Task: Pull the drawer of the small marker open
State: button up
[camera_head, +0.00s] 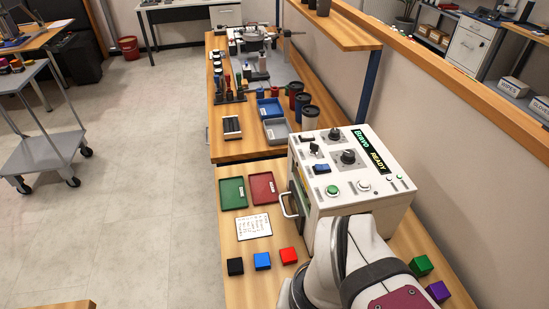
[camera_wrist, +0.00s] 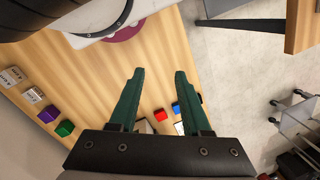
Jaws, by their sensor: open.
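The small marker (camera_head: 338,188) is a white box with knobs, buttons and a "Bravo READY" display on its sloped top. It stands on the wooden bench in the head view. A pale loop handle (camera_head: 287,205) stands out low on its left-facing side, where the front is narrow and foreshortened; the drawer looks shut. My gripper (camera_wrist: 160,72) is open and empty in the wrist view, with two dark green fingers apart over bare bench. In the head view my arm hides the gripper. The marker is not recognisable in the wrist view.
Black (camera_head: 235,266), blue (camera_head: 262,261) and red (camera_head: 288,256) blocks lie in front of the marker. A paper card (camera_head: 254,227), green tray (camera_head: 233,193) and red tray (camera_head: 264,188) lie left of it. Green (camera_head: 421,266) and purple (camera_head: 438,291) blocks lie right of my arm.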

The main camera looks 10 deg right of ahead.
jog(key=w+d+r+n+h, duration=0.2)
jog(key=w+r+n, duration=0.15)
jog(key=w, duration=1.15)
jog(key=n+h, duration=0.2)
send_near(284, 208)
jog(key=f, duration=0.2)
jog(key=d+f, duration=0.1)
jog(key=f, duration=0.4)
jog(key=shift+s+d+f, duration=0.15)
jog(key=shift+d+f, duration=0.05)
jog(key=shift+f, duration=0.15)
grip_shut()
jog(key=shift+r, duration=0.1)
